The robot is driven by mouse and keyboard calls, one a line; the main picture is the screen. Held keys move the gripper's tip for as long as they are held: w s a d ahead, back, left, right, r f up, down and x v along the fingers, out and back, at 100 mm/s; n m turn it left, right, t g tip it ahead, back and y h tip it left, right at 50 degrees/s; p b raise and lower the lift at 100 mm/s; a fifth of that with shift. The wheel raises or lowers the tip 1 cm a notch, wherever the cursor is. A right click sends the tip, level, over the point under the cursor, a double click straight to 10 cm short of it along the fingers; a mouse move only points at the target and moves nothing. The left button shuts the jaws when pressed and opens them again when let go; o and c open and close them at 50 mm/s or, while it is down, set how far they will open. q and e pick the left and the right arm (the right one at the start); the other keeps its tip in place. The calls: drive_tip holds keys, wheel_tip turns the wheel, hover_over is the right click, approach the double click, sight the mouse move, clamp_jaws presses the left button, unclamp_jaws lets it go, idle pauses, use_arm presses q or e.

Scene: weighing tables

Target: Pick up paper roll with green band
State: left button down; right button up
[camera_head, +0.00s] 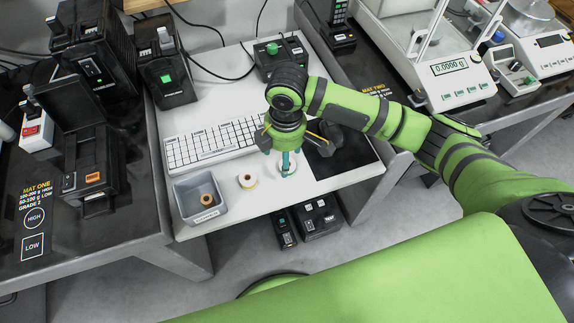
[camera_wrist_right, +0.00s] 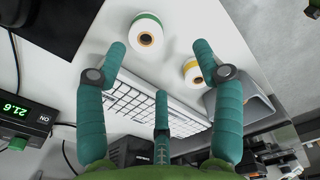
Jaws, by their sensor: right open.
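The paper roll with a green band (camera_wrist_right: 147,32) stands on the white table, near the top middle of the right wrist view. In the head view this roll (camera_head: 290,170) is partly hidden by my fingers. My right gripper (camera_head: 286,160) points down over it. In the right wrist view the three teal fingers of the gripper (camera_wrist_right: 160,64) are spread, with nothing between them. The roll lies just beyond the fingertips there. I cannot tell the exact height gap. My left gripper is in neither view.
A roll with a yellow band (camera_head: 247,181) stands close by on the left. A grey bin (camera_head: 184,208) holding a brownish roll is farther left. A white keyboard (camera_head: 205,146) lies behind, and a black mat (camera_head: 352,165) to the right. The table's front edge is near.

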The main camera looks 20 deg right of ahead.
drive_tip(key=shift+w+d+r+h, duration=0.15)
drive_tip(key=shift+w+d, duration=0.05)
drive_tip(key=shift+d, duration=0.2)
drive_tip(key=shift+w+d+r+h, duration=0.1)
drive_tip(key=shift+w+d+h, duration=0.1)
drive_tip(key=shift+d, duration=0.15)
wheel_tip(320, 180, down, 7)
drive_tip(key=shift+a+r+p, duration=0.1)
drive_tip(key=shift+a+p, duration=0.05)
drive_tip(key=shift+p, duration=0.25)
drive_tip(key=c, duration=1.2)
